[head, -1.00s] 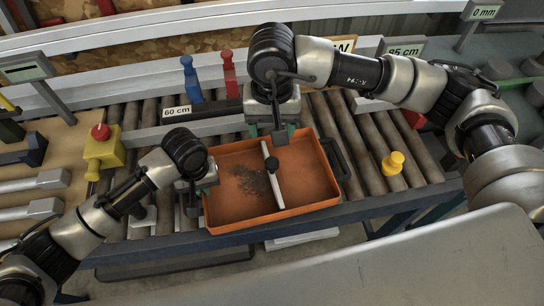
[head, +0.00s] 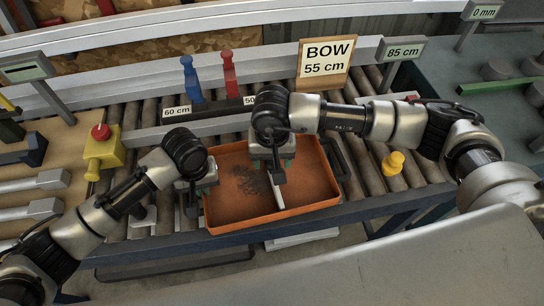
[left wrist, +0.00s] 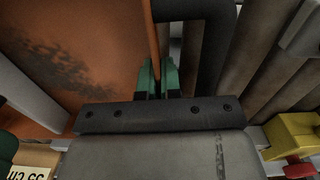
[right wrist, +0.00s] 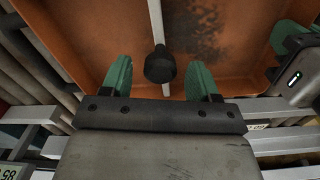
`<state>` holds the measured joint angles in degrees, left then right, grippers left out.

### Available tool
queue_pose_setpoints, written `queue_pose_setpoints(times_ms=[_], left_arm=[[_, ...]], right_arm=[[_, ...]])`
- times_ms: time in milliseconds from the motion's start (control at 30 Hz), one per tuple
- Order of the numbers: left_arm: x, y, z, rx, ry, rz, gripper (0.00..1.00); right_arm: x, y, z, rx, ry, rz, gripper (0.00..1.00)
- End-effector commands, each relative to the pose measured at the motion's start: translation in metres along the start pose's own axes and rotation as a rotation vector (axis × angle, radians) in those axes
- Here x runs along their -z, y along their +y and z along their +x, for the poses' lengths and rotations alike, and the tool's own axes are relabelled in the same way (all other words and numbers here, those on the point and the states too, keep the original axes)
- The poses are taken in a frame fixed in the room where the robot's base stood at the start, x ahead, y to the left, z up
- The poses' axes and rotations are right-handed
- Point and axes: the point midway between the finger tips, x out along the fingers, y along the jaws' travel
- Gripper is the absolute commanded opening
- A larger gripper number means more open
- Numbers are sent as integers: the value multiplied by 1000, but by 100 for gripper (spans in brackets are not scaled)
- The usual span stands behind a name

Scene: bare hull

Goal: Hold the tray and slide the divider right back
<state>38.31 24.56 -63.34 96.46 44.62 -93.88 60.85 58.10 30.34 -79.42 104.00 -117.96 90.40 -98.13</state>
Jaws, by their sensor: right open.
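The orange tray (head: 310,165) lies on the rollers, with a dark speckled patch on its floor left of the divider. The pale divider (head: 278,200) runs front to back across it. The divider's dark knob (right wrist: 160,65) is hidden in the head view. In the right wrist view (right wrist: 164,85), my right gripper (head: 277,172) is open, its green fingers on either side of the knob and apart from it. My left gripper (head: 192,200) is at the tray's left side. In the left wrist view its fingers (left wrist: 157,70) are closed on the tray's thin wall.
A black handle (head: 337,160) stands at the tray's right side. A yellow knob (head: 393,163) sits on the rollers further right. A yellow block with a red button (head: 103,150) is at the left. A BOW 55 cm sign (head: 326,65) and blue and red pegs stand behind.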

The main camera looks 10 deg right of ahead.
Motion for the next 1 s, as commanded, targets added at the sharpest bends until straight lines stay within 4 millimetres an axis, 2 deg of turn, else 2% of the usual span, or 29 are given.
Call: queue_pose_setpoints(times_ms=[133,500,533,667,733,1000], left_arm=[[0,0,-1,-1,2,-1,0],[0,0,-1,-1,2,-1,0],[0,0,-1,-1,2,-1,0],[0,0,-1,-1,2,-1,0],[0,0,-1,-1,2,-1,0],[1,-1,0,1,1,-1,0]], right_arm=[[0,0,0,0,0,0,59],[0,0,0,0,0,0,3],[0,0,0,0,0,0,0],[1,2,0,-1,0,1,0],[3,10,0,-2,1,4,0],[19,80,0,-6,0,8,0]])
